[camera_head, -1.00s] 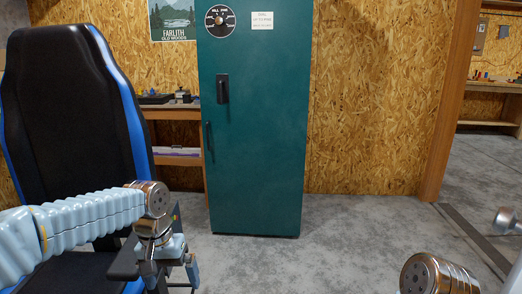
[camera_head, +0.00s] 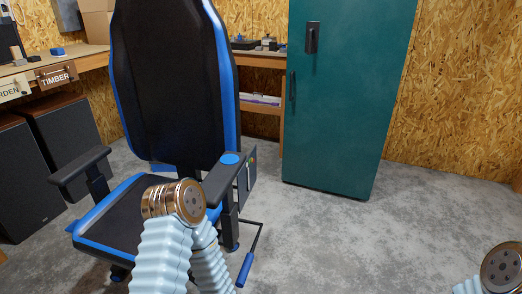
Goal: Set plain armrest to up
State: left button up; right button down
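The black and blue office chair (camera_head: 168,75) stands left of centre, facing me. Its plain black armrest (camera_head: 80,165) is on the left side of the picture, lying roughly level on a short post, with nothing touching it. The other armrest (camera_head: 218,184), on the right, has a blue disc (camera_head: 230,158) on top at its rear end and also lies roughly level. My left arm's pale ribbed links and copper joint stand in front of the seat and hide part of it. My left gripper is out of view. Only a joint of my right arm shows at bottom right; its gripper is out of view.
Dark speaker-like cabinets (camera_head: 25,180) stand left of the chair, under a wooden bench (camera_head: 75,58). A teal cabinet (camera_head: 345,100) stands behind at right. A blue-tipped lever (camera_head: 245,268) sticks out below the seat. The concrete floor (camera_head: 400,220) at right is clear.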

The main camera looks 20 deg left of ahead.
aim_at(86, 162)
jog(key=u, duration=1.95)
jog(key=i+j+z, duration=0.1)
jog(key=z, duration=0.35)
jog(key=j+z, duration=0.3)
jog(key=z, duration=0.2)
jog(key=j+z, duration=0.25)
jog(key=z, duration=0.2)
